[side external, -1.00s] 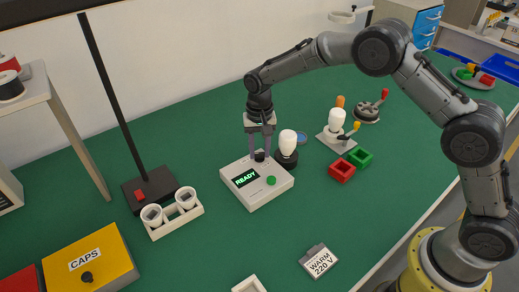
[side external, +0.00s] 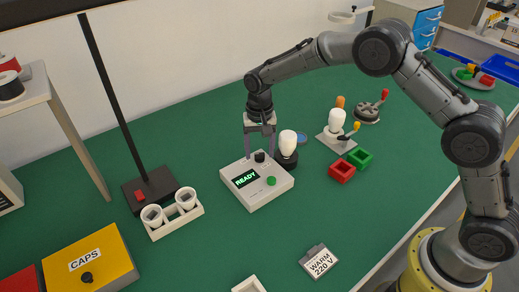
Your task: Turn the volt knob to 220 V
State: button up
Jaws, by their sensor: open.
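The volt knob, a small black knob (side external: 260,156), stands at the back of a white control box (side external: 266,197). The box has a display (side external: 246,178) reading READY and a green button (side external: 271,181). The knob's pointer setting is too small to read. My gripper (side external: 259,154) points down over the back of the box, its fingers spread apart around or just behind the knob. I cannot tell whether a finger touches it. A white bulb (side external: 288,143) stands in a black socket (side external: 287,160) just right of the gripper.
A card (side external: 320,261) reading WARM 220 V lies in front. Red (side external: 341,170) and green (side external: 360,157) square holders and another bulb on a stand (side external: 336,122) are to the right. A white rack (side external: 174,220) with two cups is at left.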

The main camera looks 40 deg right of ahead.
notch_tip(320, 180, up, 14)
dwell(0.4)
jog(key=shift+f, duration=0.1)
jog(key=s+d+r+t, duration=0.2)
jog(key=s+d+r, duration=0.2)
jog(key=s+r, duration=0.4)
jog(key=s+d+r+t, duration=0.2)
jog(key=s+d+r, duration=0.3)
jog(key=r, duration=0.5)
jog(key=s+d+f+n+t, duration=0.1)
jog(key=s+d+n, duration=0.1)
jog(key=s, duration=1.2)
jog(key=s+f+n, duration=0.4)
jog(key=s+f, duration=0.4)
jog(key=f, duration=0.1)
jog(key=shift+f+t, duration=0.15)
jog(key=shift+t, duration=0.15)
